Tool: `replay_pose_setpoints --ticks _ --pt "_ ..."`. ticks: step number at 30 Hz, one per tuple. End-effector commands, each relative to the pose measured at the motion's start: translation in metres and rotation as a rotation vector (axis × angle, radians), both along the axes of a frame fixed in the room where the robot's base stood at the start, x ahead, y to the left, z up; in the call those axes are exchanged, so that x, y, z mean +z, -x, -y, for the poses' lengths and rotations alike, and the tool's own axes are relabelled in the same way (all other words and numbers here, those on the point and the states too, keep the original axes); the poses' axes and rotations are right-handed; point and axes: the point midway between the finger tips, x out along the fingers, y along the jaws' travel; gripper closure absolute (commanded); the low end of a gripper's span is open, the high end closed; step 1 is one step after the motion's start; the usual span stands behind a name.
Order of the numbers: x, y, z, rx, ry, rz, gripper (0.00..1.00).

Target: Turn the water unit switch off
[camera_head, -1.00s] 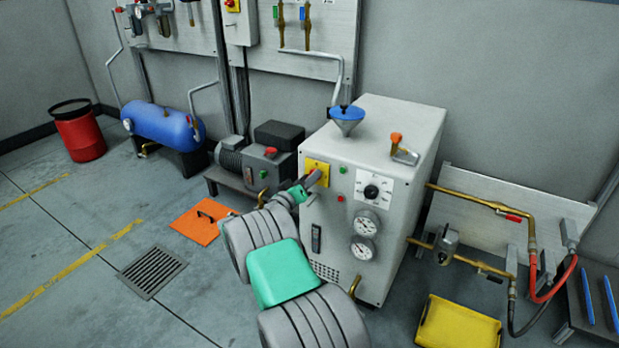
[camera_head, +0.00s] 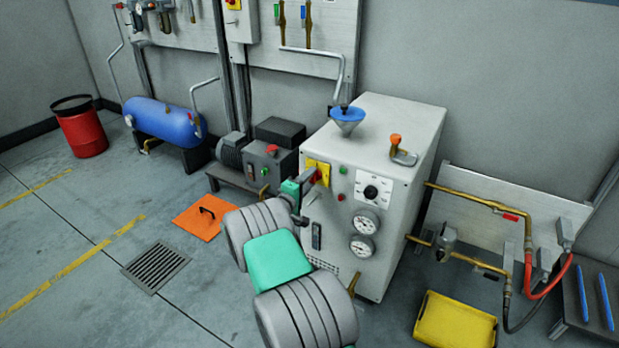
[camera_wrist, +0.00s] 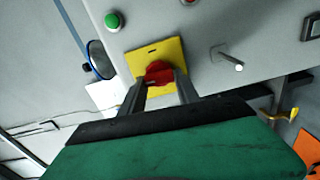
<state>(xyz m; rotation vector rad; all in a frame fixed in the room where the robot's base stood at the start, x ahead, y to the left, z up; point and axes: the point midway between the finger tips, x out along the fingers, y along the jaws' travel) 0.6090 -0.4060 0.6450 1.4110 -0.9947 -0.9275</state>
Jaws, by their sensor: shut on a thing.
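The water unit (camera_head: 340,225) is a pale grey cabinet right of centre in the head view. Its switch is a red knob (camera_wrist: 159,73) on a yellow plate (camera_wrist: 168,51), seen from close by in the wrist view. In the head view the yellow plate (camera_head: 319,166) shows at the upper left of the front panel. My gripper (camera_wrist: 160,82) is shut on the red knob, one finger on each side of it. The fingers and the knob's lower part hide each other, so the knob's exact setting is hard to read.
A green button (camera_wrist: 113,21) and a metal lever (camera_wrist: 229,60) stand near the plate. The panel also bears a dial (camera_head: 371,192) and two gauges (camera_head: 364,223). A blue funnel (camera_head: 347,117) sits on top. A yellow tray (camera_head: 455,320) lies on the floor at right.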

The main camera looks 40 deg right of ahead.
Motion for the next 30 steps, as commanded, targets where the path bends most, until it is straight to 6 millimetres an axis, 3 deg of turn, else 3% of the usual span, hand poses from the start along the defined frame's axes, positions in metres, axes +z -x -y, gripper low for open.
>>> replay_pose_setpoints --ticks 21,22,30 --pt "-0.0014 -0.0002 -0.0005 0.001 0.029 -0.083 1.00" --pt "-0.0014 -0.0002 -0.0005 0.001 0.029 -0.083 0.61" --pt "-0.0009 0.0001 0.0001 0.000 0.029 -0.081 0.40"
